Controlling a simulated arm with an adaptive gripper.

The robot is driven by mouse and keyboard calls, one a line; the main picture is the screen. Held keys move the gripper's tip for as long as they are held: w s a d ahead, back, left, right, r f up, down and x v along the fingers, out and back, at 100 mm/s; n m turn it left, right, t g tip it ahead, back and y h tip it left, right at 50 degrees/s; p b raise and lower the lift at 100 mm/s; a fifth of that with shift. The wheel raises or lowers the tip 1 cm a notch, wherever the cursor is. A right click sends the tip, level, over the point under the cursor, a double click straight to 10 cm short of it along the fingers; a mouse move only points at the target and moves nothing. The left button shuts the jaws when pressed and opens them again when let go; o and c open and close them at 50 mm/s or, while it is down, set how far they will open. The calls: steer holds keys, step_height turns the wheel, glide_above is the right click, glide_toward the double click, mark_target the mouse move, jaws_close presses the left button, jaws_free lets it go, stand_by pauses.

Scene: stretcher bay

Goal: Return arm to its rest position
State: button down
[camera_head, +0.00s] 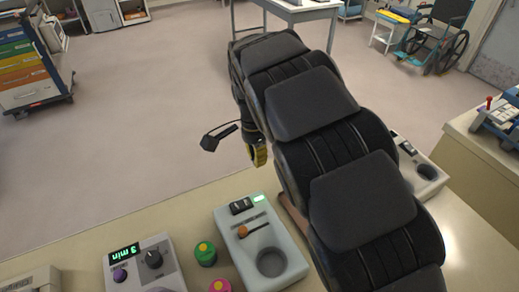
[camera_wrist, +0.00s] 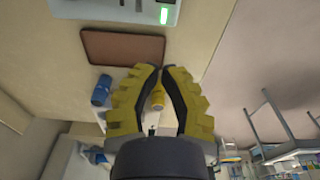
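My gripper (camera_head: 256,155) has yellow and black fingers and hangs off the far side of my dark arm, past the counter edge and above the floor in the head view. In the wrist view my gripper (camera_wrist: 160,72) has its fingers leaning toward each other, with a narrow gap between them. A small yellow item (camera_wrist: 157,98) shows through that gap; it looks to be in the background, and I see nothing held. My arm stretches from the lower right to the upper middle of the head view.
The counter (camera_head: 75,240) carries a grey device with a green light (camera_head: 262,245), a timer box (camera_head: 145,262) and a green-and-yellow jar (camera_head: 205,253). A drawer cart (camera_head: 38,97) stands left, a wheelchair (camera_head: 440,40) upper right. The floor left of my arm is mostly clear.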

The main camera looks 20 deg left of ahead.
steer(key=s+d+r+n, duration=0.1)
steer(key=s+d+r, duration=0.3)
steer(key=d, duration=0.4)
steer(key=s+d+r+n, duration=0.2)
steer(key=s+d+r, duration=0.2)
steer(key=d, duration=0.5)
steer(key=s+d+n+g, duration=0.1)
steer(key=s+d+n, duration=0.2)
steer(key=s, duration=0.6)
steer(key=s+d+n+g, duration=0.1)
steer(key=s+d+n, duration=0.2)
steer(key=s, duration=0.7)
steer(key=shift+s+d+y, duration=0.3)
steer(key=shift+d, duration=0.45)
